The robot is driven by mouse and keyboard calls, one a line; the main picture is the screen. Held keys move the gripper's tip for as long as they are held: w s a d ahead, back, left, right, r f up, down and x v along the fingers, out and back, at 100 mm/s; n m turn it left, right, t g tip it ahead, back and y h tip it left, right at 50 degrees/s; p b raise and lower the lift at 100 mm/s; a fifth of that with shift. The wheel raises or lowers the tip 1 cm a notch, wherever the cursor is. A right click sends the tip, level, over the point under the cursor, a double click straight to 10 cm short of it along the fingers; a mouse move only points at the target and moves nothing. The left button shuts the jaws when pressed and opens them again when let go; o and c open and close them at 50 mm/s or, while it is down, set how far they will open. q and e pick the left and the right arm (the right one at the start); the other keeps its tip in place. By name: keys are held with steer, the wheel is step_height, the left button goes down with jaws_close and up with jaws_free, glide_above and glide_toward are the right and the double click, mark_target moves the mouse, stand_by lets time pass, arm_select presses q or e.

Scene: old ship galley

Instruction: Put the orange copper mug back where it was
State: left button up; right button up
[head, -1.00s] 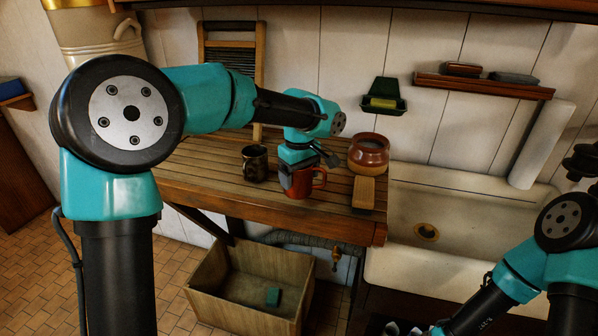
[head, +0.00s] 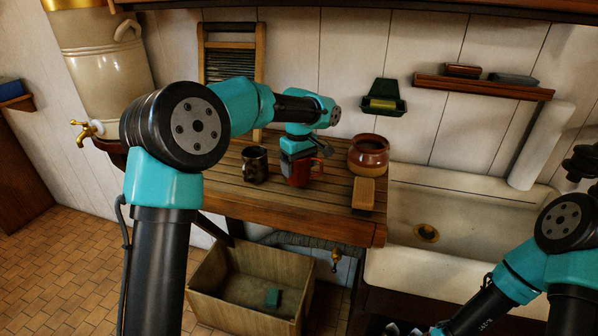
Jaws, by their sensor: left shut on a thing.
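The orange copper mug (head: 299,175) is at the middle of the slatted wooden counter (head: 235,190), its handle toward the right. My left gripper (head: 297,160) comes down on it from above and is shut on it; the fingertips are partly hidden by the mug and the wrist. I cannot tell whether the mug's base touches the counter. My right gripper (head: 405,328) shows only in part at the bottom edge, and its jaws are cut off.
A dark mug (head: 255,164) stands just left of the orange mug. A brown pot (head: 368,155) and a wooden block (head: 363,194) are at its right. The sink (head: 450,215) lies further right. A wooden crate (head: 210,303) stands on the floor below.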

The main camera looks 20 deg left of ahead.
arm_select(q)
steer(key=shift+f, duration=1.1)
steer(key=shift+f, duration=0.15)
steer(key=o, duration=0.9)
steer(key=shift+c, duration=0.2)
step_height(320, 180, up, 12)
